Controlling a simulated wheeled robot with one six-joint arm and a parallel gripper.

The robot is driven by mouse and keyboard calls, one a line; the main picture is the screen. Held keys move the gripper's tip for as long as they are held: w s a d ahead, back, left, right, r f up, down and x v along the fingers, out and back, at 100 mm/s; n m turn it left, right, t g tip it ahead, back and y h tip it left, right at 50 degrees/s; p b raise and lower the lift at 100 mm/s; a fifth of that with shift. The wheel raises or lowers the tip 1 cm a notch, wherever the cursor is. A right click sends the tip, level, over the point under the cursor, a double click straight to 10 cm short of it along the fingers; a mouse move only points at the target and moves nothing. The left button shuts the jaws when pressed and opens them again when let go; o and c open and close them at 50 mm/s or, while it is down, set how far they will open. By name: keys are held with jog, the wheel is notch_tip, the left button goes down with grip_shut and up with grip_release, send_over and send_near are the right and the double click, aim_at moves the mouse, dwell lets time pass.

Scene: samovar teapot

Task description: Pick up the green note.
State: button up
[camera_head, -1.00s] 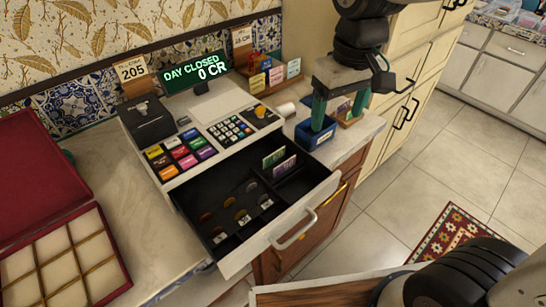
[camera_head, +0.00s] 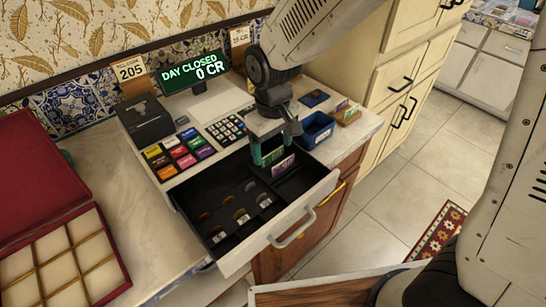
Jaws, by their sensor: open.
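The green note (camera_head: 273,157) stands upright in the open cash drawer (camera_head: 236,262), towards the back, beside a purple note (camera_head: 284,166). My gripper (camera_head: 274,148) is above the back of the drawer, pointing down, with its teal fingers apart. One finger is left of the green note and the other is to its right and further back. The gripper partly covers the note's upper area. I cannot tell whether a finger touches it.
Coins (camera_head: 240,214) lie in the drawer's front compartments. A blue tray (camera_head: 318,128) and a small card holder (camera_head: 349,113) stand on the counter at the right. The register keypad (camera_head: 180,155) is left of my gripper. An open red box (camera_head: 60,250) is at the far left.

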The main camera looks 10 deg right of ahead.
aim_at(273, 152)
jog(key=shift+f, duration=0.6)
jog(key=c, duration=0.7)
jog(key=shift+c, duration=0.2)
jog(key=shift+r, duration=0.1)
notch_tip(273, 152, up, 15)
dwell(0.4)
